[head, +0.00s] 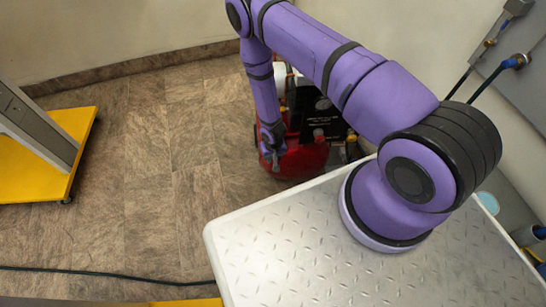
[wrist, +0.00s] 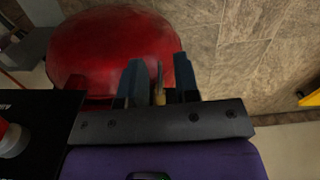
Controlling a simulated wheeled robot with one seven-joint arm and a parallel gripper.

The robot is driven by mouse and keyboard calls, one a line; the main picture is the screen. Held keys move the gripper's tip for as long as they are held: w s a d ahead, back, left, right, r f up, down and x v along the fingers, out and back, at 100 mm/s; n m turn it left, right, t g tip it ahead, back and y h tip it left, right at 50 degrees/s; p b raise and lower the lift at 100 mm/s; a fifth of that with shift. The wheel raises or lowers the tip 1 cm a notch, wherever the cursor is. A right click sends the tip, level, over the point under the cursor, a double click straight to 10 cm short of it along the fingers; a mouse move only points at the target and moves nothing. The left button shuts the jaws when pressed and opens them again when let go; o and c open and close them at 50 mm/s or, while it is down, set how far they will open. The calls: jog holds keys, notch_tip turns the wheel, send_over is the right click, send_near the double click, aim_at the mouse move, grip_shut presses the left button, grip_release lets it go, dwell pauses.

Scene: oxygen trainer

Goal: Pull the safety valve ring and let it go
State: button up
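The safety valve (wrist: 159,98) shows in the wrist view as a small brass piece with a thin upright part, likely its ring seen edge-on. It stands in front of the red tank (wrist: 115,45). My gripper (wrist: 159,78) has its two dark fingers apart, one on each side of the valve, with a gap visible on both sides. In the head view my gripper (head: 271,156) is low at the left side of the red tank (head: 303,162). The valve cannot be made out there, and my arm covers part of the compressor.
The compressor's black panel (head: 318,112) with a gauge faces up beside my forearm. A metal tread-plate table (head: 290,240) stands in front. A yellow-based stand (head: 60,170) is at the left. A dark hose (head: 110,271) crosses the floor. The tiled floor between is clear.

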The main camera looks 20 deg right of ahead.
grip_shut()
jog(key=shift+s+a, duration=0.15)
jog(key=shift+s, duration=0.05)
jog(key=shift+s+a, duration=0.2)
jog(key=shift+s, duration=0.25)
grip_release()
notch_tip(320, 180, up, 11)
dwell(0.9)
jog(key=shift+f, duration=0.1)
